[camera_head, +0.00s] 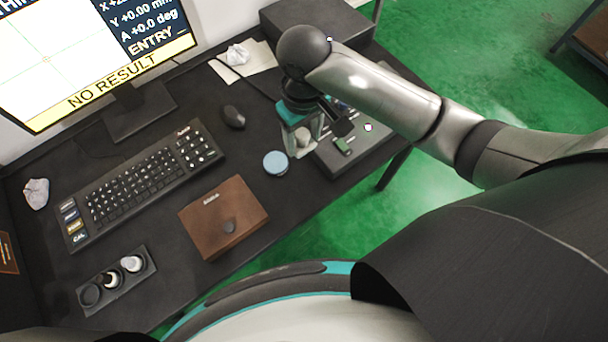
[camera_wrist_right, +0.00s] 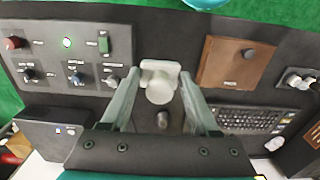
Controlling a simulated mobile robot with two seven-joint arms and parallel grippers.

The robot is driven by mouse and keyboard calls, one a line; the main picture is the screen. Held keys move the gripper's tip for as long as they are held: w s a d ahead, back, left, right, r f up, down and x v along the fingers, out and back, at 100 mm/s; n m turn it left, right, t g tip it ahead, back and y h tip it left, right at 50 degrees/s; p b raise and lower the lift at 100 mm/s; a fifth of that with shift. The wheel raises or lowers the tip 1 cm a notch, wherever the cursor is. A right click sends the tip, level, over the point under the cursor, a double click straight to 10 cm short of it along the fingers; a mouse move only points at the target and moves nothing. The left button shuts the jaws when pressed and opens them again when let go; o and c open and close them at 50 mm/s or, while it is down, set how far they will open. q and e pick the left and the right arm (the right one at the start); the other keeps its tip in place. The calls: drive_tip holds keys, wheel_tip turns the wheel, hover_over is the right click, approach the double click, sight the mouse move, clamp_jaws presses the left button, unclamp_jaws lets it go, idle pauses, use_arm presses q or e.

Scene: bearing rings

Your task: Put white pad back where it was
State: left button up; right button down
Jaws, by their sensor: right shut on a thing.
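The white pad (camera_wrist_right: 160,82) has a squarish plate and a round knob. My right gripper (camera_wrist_right: 160,74) is shut on it, with a finger on each side. In the head view my right gripper (camera_head: 301,149) is above the table, left of the control box, and the pad (camera_head: 300,140) shows partly between its fingers. A dark holder (camera_head: 134,288) is at the table's front left, with a dark round place at its left and two pieces with white tops. The holder shows partly at the right edge of the wrist view (camera_wrist_right: 297,88). My left gripper is out of view.
A blue-topped round object (camera_head: 276,163) stands close to my right gripper. A brown case (camera_head: 223,218) lies between it and the holder. A keyboard (camera_head: 140,185), mouse (camera_head: 233,116) and monitor (camera_head: 100,60) are behind. The control box (camera_head: 370,145) is at the right.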

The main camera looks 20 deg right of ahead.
wheel_tip(320, 180, down, 15)
drive_tip(key=b, duration=0.4)
drive_tip(key=shift+f, duration=0.1)
wheel_tip(320, 180, down, 4)
drive_tip(key=shift+b, duration=0.9)
drive_tip(key=shift+f, duration=0.35)
drive_tip(key=shift+f, duration=0.2)
drive_tip(key=shift+c, duration=0.7)
unclamp_jaws()
drive_tip(key=shift+r, duration=0.2)
wheel_tip(320, 180, up, 12)
drive_tip(key=p, duration=0.3)
drive_tip(key=shift+p, duration=0.4)
